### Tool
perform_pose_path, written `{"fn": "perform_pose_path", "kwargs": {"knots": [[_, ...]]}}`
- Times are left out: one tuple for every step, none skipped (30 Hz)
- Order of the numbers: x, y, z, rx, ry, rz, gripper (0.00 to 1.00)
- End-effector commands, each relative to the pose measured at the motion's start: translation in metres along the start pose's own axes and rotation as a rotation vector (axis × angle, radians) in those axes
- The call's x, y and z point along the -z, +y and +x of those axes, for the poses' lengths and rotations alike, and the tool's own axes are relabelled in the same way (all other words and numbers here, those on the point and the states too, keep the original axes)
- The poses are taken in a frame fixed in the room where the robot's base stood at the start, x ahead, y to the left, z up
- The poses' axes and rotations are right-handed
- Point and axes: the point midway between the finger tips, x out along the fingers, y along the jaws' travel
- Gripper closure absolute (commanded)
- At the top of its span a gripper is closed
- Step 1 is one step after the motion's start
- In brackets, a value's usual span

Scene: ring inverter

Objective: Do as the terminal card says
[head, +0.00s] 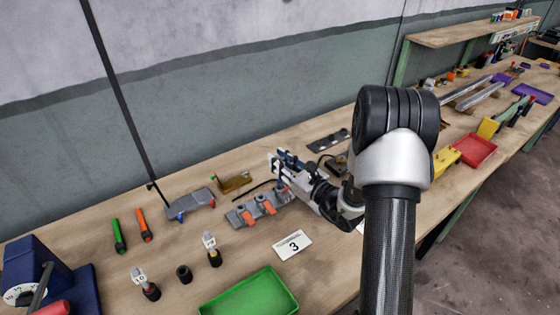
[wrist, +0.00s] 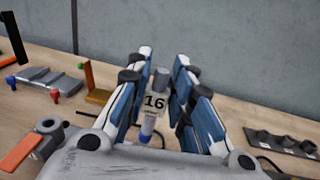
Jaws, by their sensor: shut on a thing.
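A white card (head: 293,245) reading "3" lies on the bench in the head view. My gripper (head: 280,166) is over the bench behind it, beside a grey block with orange levers (head: 247,215). In the wrist view my gripper (wrist: 158,92) is shut on a small tagged piece (wrist: 161,77), with a grey top, a tag reading "16" and a blue lower part. The piece is nearly upright. Its lower end is close to the grey block (wrist: 105,160); I cannot tell whether they touch. Two other tagged pieces (head: 150,290) (head: 214,257) stand at the front left.
A green tray (head: 250,297), a black cylinder (head: 184,273), green (head: 118,236) and orange (head: 143,224) handles, and a grey fixture (head: 188,205) are nearby. A brass-coloured bracket (head: 233,184) and a dark holed plate (head: 328,141) lie behind. A blue machine (head: 38,272) stands left.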

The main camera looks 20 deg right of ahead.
Motion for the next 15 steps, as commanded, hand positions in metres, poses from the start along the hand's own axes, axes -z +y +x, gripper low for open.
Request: {"fn": "perform_pose_path", "kwargs": {"knots": [[0.002, 0.0, 0.0, 0.0, -0.001, 0.0, 1.0], [0.003, 0.0, 0.0, 0.0, -0.001, 0.0, 1.0], [0.004, 0.0, 0.0, 0.0, -0.001, 0.0, 1.0], [0.005, 0.0, 0.0, 0.0, -0.001, 0.0, 1.0], [0.005, 0.0, 0.0, 0.0, -0.001, 0.0, 1.0], [0.006, 0.0, 0.0, 0.0, -0.001, 0.0, 1.0], [0.007, 0.0, 0.0, 0.0, -0.001, 0.0, 1.0], [0.008, 0.0, 0.0, 0.0, -0.001, 0.0, 1.0], [0.009, 0.0, 0.0, 0.0, -0.001, 0.0, 1.0], [0.009, 0.0, 0.0, 0.0, -0.001, 0.0, 1.0], [0.01, 0.0, 0.0, 0.0, -0.001, 0.0, 1.0], [0.011, 0.0, 0.0, 0.0, -0.001, 0.0, 1.0], [0.012, 0.0, 0.0, 0.0, -0.001, 0.0, 1.0], [0.013, 0.0, 0.0, 0.0, -0.001, 0.0, 1.0], [0.014, 0.0, 0.0, 0.0, -0.001, 0.0, 1.0]]}}
